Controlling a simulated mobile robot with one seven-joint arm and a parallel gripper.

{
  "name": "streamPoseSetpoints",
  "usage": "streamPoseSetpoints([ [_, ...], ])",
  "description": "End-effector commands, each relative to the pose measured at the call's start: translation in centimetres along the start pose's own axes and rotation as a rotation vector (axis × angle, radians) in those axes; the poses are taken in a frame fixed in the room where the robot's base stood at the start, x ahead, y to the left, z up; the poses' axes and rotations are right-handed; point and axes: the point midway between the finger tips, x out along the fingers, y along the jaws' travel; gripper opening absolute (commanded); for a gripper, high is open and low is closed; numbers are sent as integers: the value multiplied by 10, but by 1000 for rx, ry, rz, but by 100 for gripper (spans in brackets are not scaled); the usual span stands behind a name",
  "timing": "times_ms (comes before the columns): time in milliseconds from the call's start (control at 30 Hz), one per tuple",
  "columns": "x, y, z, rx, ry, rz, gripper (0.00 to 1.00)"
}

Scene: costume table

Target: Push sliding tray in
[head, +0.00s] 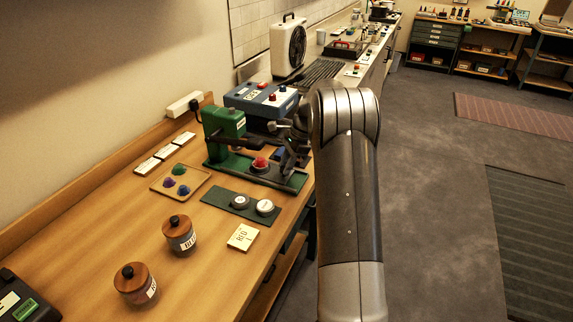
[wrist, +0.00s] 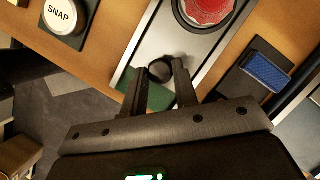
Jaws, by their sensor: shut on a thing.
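The sliding tray (wrist: 150,38) is a long grey plate with a green end, running diagonally in the wrist view. A red scalloped piece (wrist: 205,8) sits in a dark round seat on it. In the head view the tray lies under the green press (head: 224,133), with the red piece (head: 260,162) in front of the press. My gripper (wrist: 160,78) is shut on the tray's dark round knob (wrist: 161,66), one finger on each side. In the head view my arm and wrist partly hide the tray's right side and the gripper's contact.
A SNAP button (wrist: 62,14) and a blue pad (wrist: 266,72) flank the tray in the wrist view. In the head view, a blue box (head: 260,99) stands behind the press, a bead tray (head: 198,188) lies left, and two jars (head: 180,235) stand nearer. Open floor lies right.

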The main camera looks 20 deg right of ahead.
Motion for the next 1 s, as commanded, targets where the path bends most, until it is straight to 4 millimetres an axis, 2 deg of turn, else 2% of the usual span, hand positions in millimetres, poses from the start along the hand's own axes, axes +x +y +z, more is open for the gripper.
streamPoseSetpoints([
  [133,2,-7,6,-3,0,-1,0],
  [367,12,-32,29,-3,1,-1,0],
  [633,12,-33,30,0,1,-1,0],
  [667,12,-33,30,0,1,-2,28],
  [900,12,-33,30,0,0,-1,48],
  [1000,12,-33,30,0,0,-1,48],
])
